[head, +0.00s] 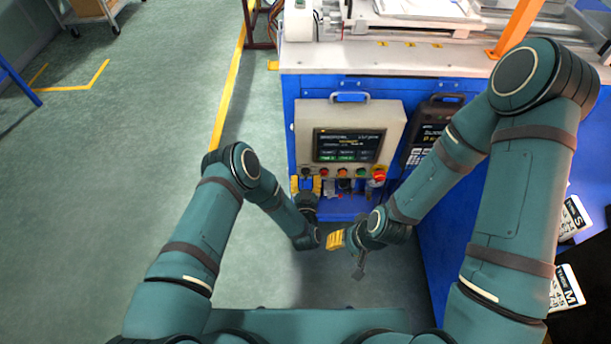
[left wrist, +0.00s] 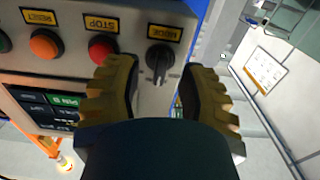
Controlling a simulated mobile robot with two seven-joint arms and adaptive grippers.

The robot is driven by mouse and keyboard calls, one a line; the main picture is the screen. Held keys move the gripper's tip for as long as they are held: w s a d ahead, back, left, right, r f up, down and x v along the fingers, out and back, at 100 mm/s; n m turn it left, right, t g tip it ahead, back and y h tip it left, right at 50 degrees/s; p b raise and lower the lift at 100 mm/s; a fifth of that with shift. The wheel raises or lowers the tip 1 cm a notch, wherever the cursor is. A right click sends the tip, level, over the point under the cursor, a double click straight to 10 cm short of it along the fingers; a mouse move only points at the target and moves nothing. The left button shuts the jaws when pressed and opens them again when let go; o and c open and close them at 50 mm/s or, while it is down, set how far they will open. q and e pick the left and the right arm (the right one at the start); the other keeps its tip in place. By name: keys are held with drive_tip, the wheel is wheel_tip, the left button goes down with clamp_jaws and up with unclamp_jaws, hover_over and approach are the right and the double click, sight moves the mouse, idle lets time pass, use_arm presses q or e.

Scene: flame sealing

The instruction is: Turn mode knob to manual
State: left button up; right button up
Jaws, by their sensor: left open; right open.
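The black mode knob (left wrist: 160,60) sits at the end of a button row on a beige control panel (left wrist: 135,20); a yellow label is beside it. In the left wrist view, my open left gripper (left wrist: 158,78) has its ribbed yellow fingers on either side of the knob, with gaps visible. I cannot tell how deep the fingers reach around it. In the head view, my left gripper (head: 306,186) is at the lower left of the panel (head: 397,112). My open right gripper (head: 347,254) is empty, below and right of it, away from the panel.
A red stop button (left wrist: 103,48) and an orange reset button (left wrist: 45,44) neighbour the knob. A screen (head: 349,145) is above the row in the head view. A red emergency button (head: 378,175) is at the right end. Open floor (head: 120,180) lies left.

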use_arm(q)
drive_tip(key=s, duration=1)
drive_tip(key=shift+s, duration=0.15)
